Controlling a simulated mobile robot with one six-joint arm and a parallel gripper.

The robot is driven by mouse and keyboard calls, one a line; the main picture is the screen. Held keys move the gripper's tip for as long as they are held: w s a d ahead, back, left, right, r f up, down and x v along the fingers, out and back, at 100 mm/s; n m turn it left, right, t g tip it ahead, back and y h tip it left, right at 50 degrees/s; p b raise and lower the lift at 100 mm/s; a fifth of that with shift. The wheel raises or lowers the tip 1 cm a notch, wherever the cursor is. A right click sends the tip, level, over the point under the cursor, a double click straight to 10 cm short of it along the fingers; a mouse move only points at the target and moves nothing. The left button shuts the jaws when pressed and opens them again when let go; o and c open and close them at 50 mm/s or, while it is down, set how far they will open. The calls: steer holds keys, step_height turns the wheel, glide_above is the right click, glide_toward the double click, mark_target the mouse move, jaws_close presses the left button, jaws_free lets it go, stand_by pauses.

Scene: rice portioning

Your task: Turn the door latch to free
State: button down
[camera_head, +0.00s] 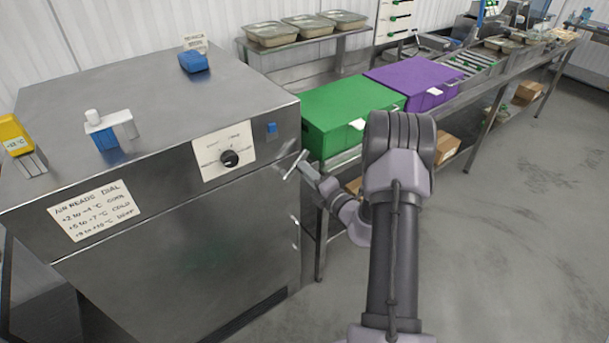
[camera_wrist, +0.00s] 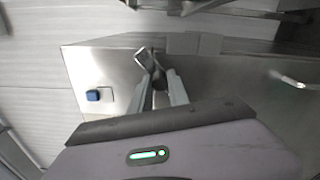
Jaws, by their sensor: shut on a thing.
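The steel cabinet (camera_head: 190,240) stands at the left with its door on the front. The metal door latch (camera_head: 296,163) sits at the cabinet's upper right front edge. My gripper (camera_head: 305,170) reaches it from the right and is shut on it. In the wrist view the latch (camera_wrist: 143,58) shows as a bent metal piece between the tips of my gripper's pale fingers (camera_wrist: 160,80). The fingers hide part of the latch. I cannot tell its exact turn angle.
A dial panel (camera_head: 224,151) and a blue button (camera_head: 271,128) are left of the latch. The blue button also shows in the wrist view (camera_wrist: 93,95). Green (camera_head: 345,110) and purple (camera_head: 415,80) boxes stand on a bench behind. Grey floor (camera_head: 510,230) is clear at right.

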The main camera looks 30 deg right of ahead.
mark_target(294, 173)
steer(key=n, duration=0.2)
steer(key=a+r+n, duration=0.1)
steer(key=a+n+b, duration=0.1)
steer(key=n, duration=0.1)
steer(key=shift+r+n, duration=0.15)
steer(key=shift+n, duration=0.15)
steer(key=shift+s+a+r+n+b, duration=0.1)
steer(key=shift+a+n+b, duration=0.4)
steer(key=shift+n, duration=0.55)
steer(key=shift+a+r+n+b, duration=0.1)
steer(key=shift+a+n+b, duration=0.35)
steer(key=shift+n, duration=0.6)
steer(key=c, duration=1.5)
jaws_free()
steer(key=shift+a, duration=0.1)
steer(key=s, duration=1.7)
steer(key=shift+s+d+p, duration=0.2)
steer(key=shift+d+p, duration=0.1)
steer(key=shift+p, duration=0.05)
